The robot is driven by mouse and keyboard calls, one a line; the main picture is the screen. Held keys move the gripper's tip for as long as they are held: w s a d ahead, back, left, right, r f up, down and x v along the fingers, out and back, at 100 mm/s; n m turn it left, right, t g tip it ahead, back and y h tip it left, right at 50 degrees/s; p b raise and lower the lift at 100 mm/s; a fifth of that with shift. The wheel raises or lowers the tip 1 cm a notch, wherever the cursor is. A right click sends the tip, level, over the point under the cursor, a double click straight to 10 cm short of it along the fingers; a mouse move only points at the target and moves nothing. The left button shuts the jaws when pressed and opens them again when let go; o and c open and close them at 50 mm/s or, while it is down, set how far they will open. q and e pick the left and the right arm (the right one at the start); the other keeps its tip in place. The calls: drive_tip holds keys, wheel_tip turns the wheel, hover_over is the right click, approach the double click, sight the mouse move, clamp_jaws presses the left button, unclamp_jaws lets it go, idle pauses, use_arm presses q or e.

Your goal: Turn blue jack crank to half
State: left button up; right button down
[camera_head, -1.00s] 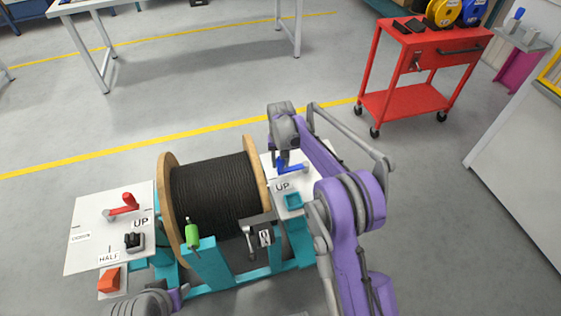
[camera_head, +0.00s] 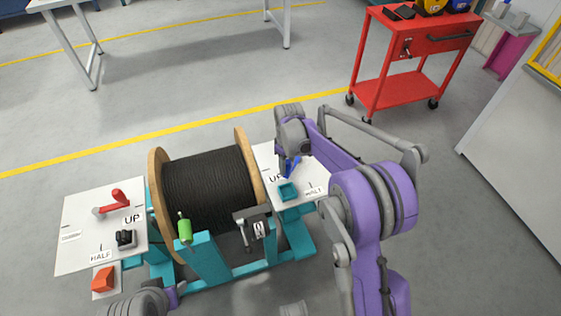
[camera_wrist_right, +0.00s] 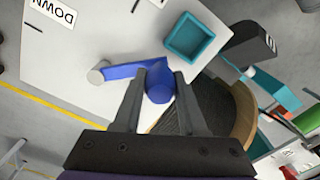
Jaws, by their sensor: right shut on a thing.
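The blue jack crank (camera_head: 290,167) is on the white panel (camera_head: 268,153) to the right of the cable reel. In the right wrist view the blue crank (camera_wrist_right: 122,71) runs from a grey hub to a blue knob (camera_wrist_right: 159,91). My right gripper (camera_wrist_right: 162,76) has its fingers on either side of the knob, shut on it. In the head view my right gripper (camera_head: 293,156) partly covers the crank. Labels "UP" and "HALF" show on this panel, and a "DOWN" label (camera_wrist_right: 55,10) shows in the wrist view. My left arm shows at the bottom left; its fingers are not visible.
The cable reel (camera_head: 208,190) stands in a teal frame (camera_head: 205,263). A left panel (camera_head: 75,240) carries a red crank (camera_head: 119,197), a black switch and an orange block. A teal square tray (camera_head: 289,192) sits close to the blue crank. A red cart (camera_head: 400,90) stands behind.

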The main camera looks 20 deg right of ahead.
drive_tip(key=s+d+n, duration=0.1)
drive_tip(key=d+n, duration=0.1)
drive_tip(key=n, duration=0.1)
drive_tip(key=shift+s+d, duration=0.1)
drive_tip(key=shift+s, duration=0.25)
drive_tip(key=shift+s+d+n, duration=0.3)
drive_tip(key=shift+d+n, duration=0.4)
drive_tip(key=shift+n, duration=0.1)
drive_tip(key=shift+s+d+n, duration=0.15)
drive_tip(key=shift+d+n, duration=0.35)
drive_tip(key=shift+n, duration=0.1)
drive_tip(key=shift+s+d+n, duration=0.15)
drive_tip(key=shift+d+n, duration=0.3)
drive_tip(key=shift+n, duration=0.15)
drive_tip(key=shift+d+n, duration=0.95)
drive_tip(key=shift+n, duration=0.15)
drive_tip(key=shift+c, duration=2.3)
unclamp_jaws()
